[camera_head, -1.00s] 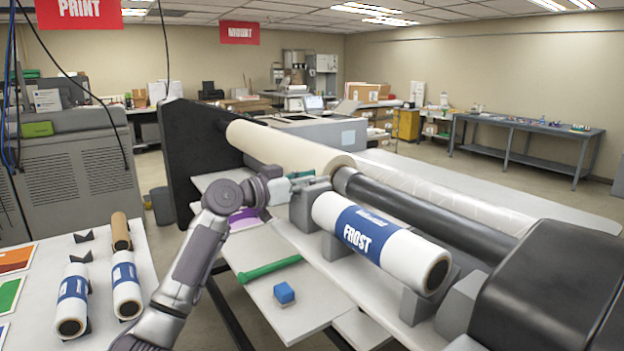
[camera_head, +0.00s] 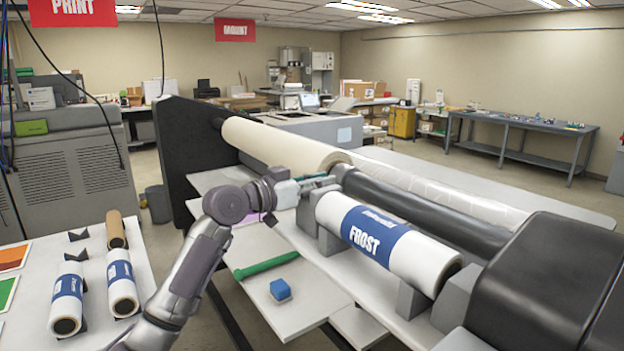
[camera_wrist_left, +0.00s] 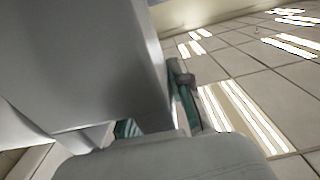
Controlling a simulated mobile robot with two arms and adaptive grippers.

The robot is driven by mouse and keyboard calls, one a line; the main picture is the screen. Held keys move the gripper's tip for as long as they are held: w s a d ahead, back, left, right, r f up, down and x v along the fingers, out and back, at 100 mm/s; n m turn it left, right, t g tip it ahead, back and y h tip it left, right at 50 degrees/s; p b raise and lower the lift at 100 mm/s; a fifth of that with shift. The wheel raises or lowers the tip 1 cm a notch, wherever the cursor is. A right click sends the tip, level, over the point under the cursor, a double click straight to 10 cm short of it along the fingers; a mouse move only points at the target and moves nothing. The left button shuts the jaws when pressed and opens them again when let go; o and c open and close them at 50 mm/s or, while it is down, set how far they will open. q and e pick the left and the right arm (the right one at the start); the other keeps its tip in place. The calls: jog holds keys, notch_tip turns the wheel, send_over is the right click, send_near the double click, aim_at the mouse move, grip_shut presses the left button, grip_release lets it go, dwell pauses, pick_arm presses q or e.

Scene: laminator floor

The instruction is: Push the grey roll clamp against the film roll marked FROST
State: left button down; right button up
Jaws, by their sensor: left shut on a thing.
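The white film roll marked FROST (camera_head: 415,257), with a blue label band, lies on grey supports along the front of the laminator. The grey roll clamp (camera_head: 307,216) is at the roll's left end and appears to touch it; the exact contact is hidden from this angle. My left gripper (camera_head: 312,183), with teal finger pads, is shut on the clamp's upper part. In the left wrist view a large grey body, apparently the clamp (camera_wrist_left: 85,60), fills much of the picture beside the teal finger pads (camera_wrist_left: 186,98). My right gripper is not in view.
Two other labelled rolls and a brown roll (camera_head: 115,230) are on the left table (camera_head: 105,267). The black laminator housing (camera_head: 550,285) bounds the right.

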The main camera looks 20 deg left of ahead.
pick_arm(q)
jog(key=shift+d+f, duration=0.15)
jog(key=c, duration=1.4)
grip_release()
jog(key=o, duration=0.4)
jog(key=shift+s+d, duration=0.15)
jog(key=shift+c, duration=0.2)
jog(key=v, duration=1.2)
